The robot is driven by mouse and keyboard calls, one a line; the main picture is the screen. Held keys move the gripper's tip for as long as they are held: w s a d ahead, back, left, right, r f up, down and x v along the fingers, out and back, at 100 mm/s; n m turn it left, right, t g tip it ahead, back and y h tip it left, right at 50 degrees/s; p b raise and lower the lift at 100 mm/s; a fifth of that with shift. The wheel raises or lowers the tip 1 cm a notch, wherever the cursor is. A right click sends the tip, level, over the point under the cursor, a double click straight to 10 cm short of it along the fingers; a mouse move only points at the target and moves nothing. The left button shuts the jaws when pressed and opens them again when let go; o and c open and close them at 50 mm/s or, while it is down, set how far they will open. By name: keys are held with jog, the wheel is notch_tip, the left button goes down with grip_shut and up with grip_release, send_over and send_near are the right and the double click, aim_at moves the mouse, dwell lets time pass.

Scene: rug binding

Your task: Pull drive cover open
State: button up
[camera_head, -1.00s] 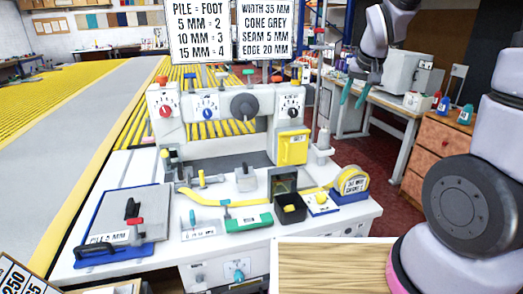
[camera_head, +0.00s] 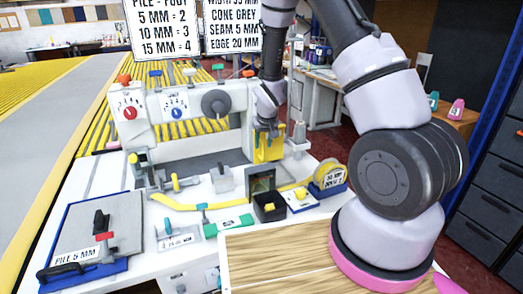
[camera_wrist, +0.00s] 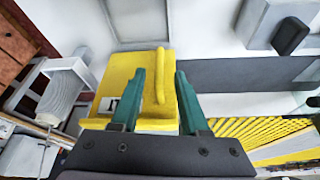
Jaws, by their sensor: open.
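The drive cover is a yellow box-like panel (camera_head: 272,148) on the right end of the white machine head, partly hidden behind my gripper in the head view. In the wrist view the yellow cover (camera_wrist: 118,80) fills the middle, with a raised yellow bar handle (camera_wrist: 160,75) along its right part. My gripper (camera_wrist: 157,78) has two teal fingers, apart, with the handle between them. Whether either finger touches the handle I cannot tell. The cover looks closed against the machine. In the head view my gripper (camera_head: 266,130) hangs pointing down at the cover.
A grey thread cone (camera_head: 299,132) stands just right of the cover. A wooden board (camera_head: 272,262) lies in front.

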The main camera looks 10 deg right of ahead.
aim_at(263, 147)
jog(key=shift+x, duration=2.1)
grip_shut()
